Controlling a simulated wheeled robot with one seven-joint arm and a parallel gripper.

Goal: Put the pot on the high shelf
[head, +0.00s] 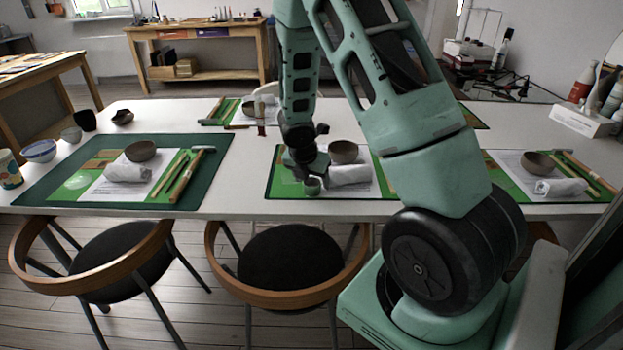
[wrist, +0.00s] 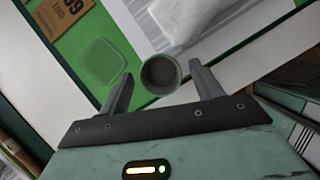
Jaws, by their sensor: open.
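A small round grey pot (wrist: 160,76), open at the top, shows in the wrist view between the two fingertips of my gripper (wrist: 160,70). The fingers are apart, with a gap on each side of the pot. In the head view the small pot (head: 312,186) is at the near edge of the middle green mat (head: 282,187), just below my gripper (head: 306,174). I cannot tell how far the fingers reach down around it. I cannot pick out a high shelf in either view.
A grey bowl (head: 344,152) and a rolled white cloth (head: 349,175) are close to the right of my gripper. A black-seated chair (head: 290,256) stands at the table's near side. A wooden workbench (head: 200,30) with a low shelf stands at the back wall.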

